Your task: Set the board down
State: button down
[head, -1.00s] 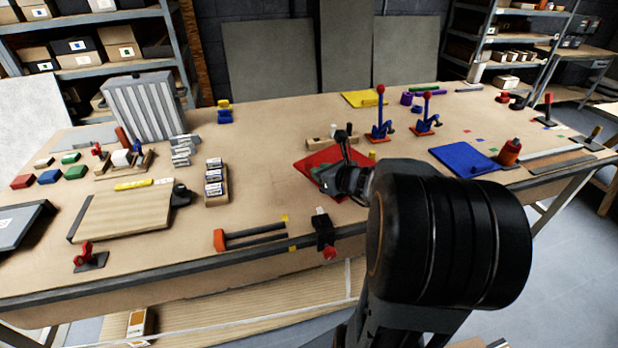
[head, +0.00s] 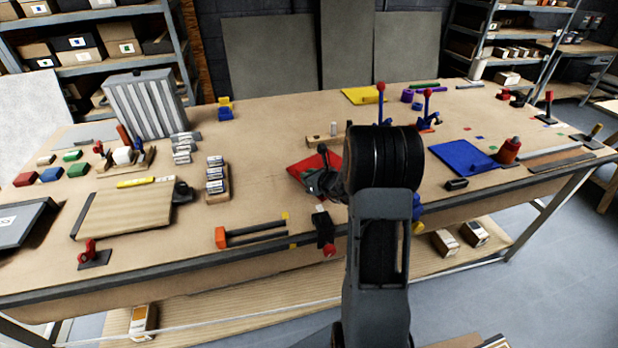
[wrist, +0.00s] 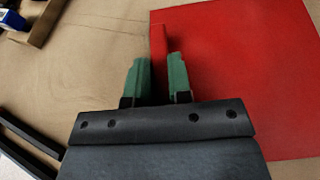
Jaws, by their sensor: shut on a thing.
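My gripper (wrist: 158,80) has two green finger pads in the wrist view, shut on a narrow red piece (wrist: 158,45). This looks like the red board seen edge-on; how deep it is cannot be told. A flat red panel (wrist: 240,75) lies on the table just right of the fingers. The same red panel (head: 308,166) shows in the head view near the table's front middle, partly hidden by my arm. My gripper (head: 315,182) is low over its front left part there. The held piece is not clear in the head view.
A black clamp with a red knob (head: 325,232) sits at the front edge, beside an orange-ended tool (head: 252,234). A battery holder (head: 217,183) stands to the left. A wooden block (head: 325,139) lies behind the panel. A blue panel (head: 464,157) lies to the right.

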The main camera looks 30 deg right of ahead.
jog(key=shift+f, duration=0.35)
jog(key=shift+f, duration=0.15)
jog(key=c, duration=1)
grip_release()
jog(key=shift+c, duration=0.2)
